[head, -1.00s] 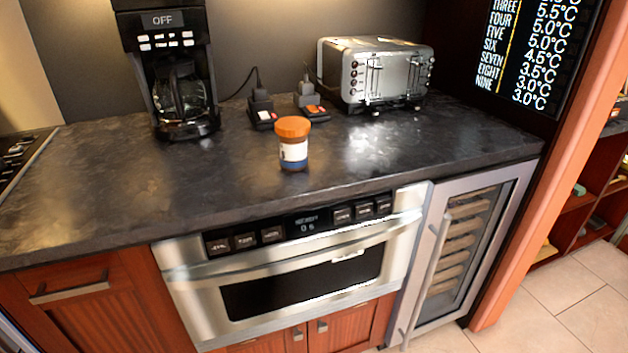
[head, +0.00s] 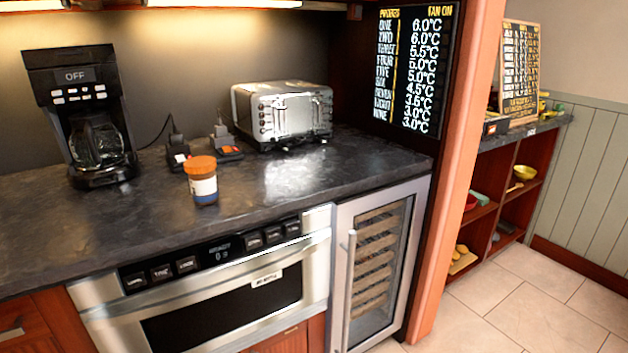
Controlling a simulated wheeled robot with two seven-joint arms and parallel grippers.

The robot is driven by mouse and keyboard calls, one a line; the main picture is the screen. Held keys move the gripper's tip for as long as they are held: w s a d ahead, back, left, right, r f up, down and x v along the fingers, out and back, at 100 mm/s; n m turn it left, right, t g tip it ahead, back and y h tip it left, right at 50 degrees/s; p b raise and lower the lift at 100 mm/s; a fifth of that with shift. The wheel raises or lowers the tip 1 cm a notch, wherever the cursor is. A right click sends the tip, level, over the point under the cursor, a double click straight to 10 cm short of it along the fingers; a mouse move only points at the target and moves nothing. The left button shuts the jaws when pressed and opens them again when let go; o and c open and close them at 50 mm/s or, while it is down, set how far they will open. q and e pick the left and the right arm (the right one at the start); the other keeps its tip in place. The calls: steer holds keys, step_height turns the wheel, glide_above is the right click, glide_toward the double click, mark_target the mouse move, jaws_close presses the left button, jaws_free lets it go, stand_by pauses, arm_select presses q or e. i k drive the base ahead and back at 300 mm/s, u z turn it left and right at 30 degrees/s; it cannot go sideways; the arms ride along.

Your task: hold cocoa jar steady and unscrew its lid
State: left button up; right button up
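The cocoa jar (head: 204,190) stands upright on the dark countertop (head: 300,187), close to its front edge. It has a brown body with a white and blue label. Its orange lid (head: 199,166) sits on top. Neither of my grippers shows in the head view, and nothing touches the jar.
A black coffee maker (head: 84,115) stands left of the jar and a silver toaster (head: 285,112) behind it to the right. Black bases with plugs (head: 221,147) sit just behind the jar. The microwave drawer (head: 220,297) is below. The counter around the jar's front and right is clear.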

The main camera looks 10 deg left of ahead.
mark_target(203, 187)
steer(key=z, duration=0.4)
steer(key=i, duration=0.85)
steer(key=u, duration=0.2)
